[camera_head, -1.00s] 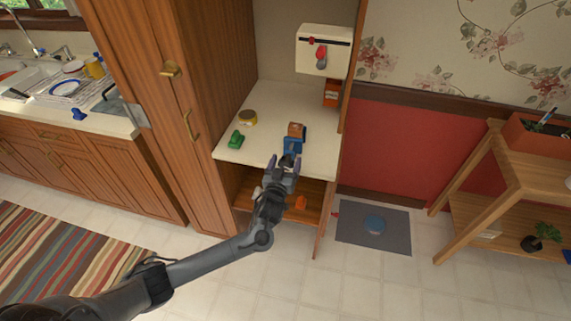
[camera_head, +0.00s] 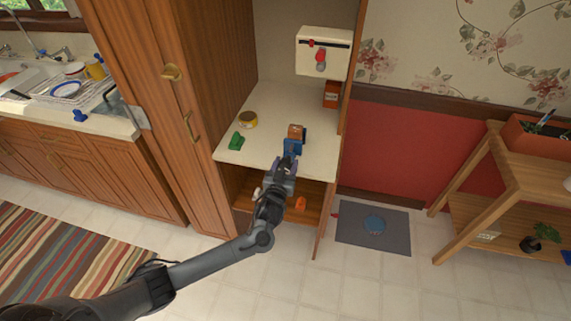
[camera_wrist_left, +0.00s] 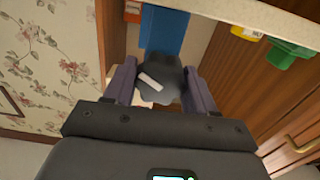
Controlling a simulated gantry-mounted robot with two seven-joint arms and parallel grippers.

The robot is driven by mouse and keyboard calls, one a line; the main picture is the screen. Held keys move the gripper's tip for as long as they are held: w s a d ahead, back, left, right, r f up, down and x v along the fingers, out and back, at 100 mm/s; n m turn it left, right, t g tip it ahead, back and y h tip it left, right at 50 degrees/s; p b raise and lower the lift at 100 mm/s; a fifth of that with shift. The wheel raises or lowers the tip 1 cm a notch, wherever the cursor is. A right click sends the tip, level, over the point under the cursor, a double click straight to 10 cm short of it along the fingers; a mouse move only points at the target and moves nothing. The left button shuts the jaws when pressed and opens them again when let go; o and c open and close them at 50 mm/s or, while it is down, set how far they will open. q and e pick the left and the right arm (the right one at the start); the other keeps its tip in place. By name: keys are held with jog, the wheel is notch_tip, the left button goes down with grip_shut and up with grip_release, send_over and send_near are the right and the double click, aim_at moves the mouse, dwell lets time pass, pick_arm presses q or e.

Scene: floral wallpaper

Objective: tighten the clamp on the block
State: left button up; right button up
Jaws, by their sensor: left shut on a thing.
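The blue clamp (camera_head: 293,147) sits at the front edge of the white cabinet shelf, with the orange-brown block (camera_head: 297,132) at its top. The clamp's blue body also shows in the left wrist view (camera_wrist_left: 165,30). A dark grey knob with a white stripe (camera_wrist_left: 158,84) is in front of it, between the two fingers. My left gripper (camera_head: 286,165) is at the clamp's near side, shut on this knob. The block's grip in the clamp is too small to judge. My right gripper is in neither view.
A white box with a red lever (camera_head: 322,54) hangs above. An orange item (camera_head: 300,203) is on the lower shelf. The cabinet's side panel is close on the right.

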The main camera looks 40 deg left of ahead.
pick_arm(q)
jog(key=m+p, duration=0.1)
jog(key=m, duration=0.1)
jog(key=m+p, duration=0.1)
jog(key=p, duration=0.1)
jog(key=shift+r+m, duration=0.2)
jog(key=shift+m, duration=0.2)
jog(key=m+p, duration=0.1)
jog(key=m, duration=0.2)
jog(key=shift+p, duration=0.35)
jog(key=shift+f+m, duration=0.1)
jog(key=shift+m, duration=0.3)
jog(key=shift+d, duration=0.1)
jog(key=o, duration=1)
jog(key=shift+f, duration=0.1)
